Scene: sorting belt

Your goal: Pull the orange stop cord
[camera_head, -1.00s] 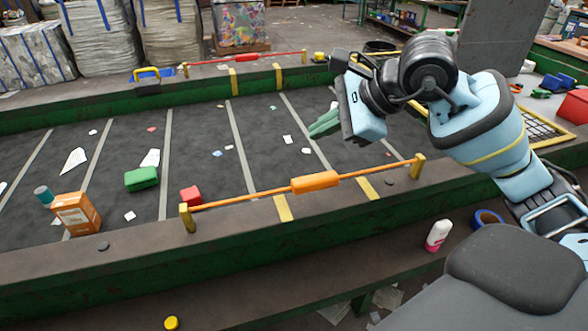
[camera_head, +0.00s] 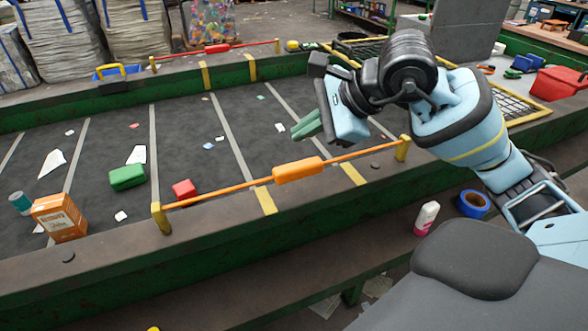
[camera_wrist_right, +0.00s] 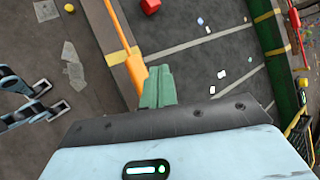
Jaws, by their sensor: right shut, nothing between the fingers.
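The orange stop cord (camera_head: 235,187) runs between two yellow posts along the near edge of the belt. A thick orange handle (camera_head: 298,170) sits at its middle. My right gripper (camera_head: 303,125) has its green fingers shut and empty, above the belt, higher in the picture than the handle and apart from it. In the right wrist view the shut fingers (camera_wrist_right: 158,85) appear close beside the orange handle (camera_wrist_right: 137,72), partly overlapping it in the picture; I see no grip on it. My left gripper is not in the head view.
A similar cord with a red handle (camera_head: 217,48) spans the far edge. The belt (camera_head: 190,140) carries a green block (camera_head: 127,177), a red block (camera_head: 184,189), an orange box (camera_head: 60,218) and paper scraps.

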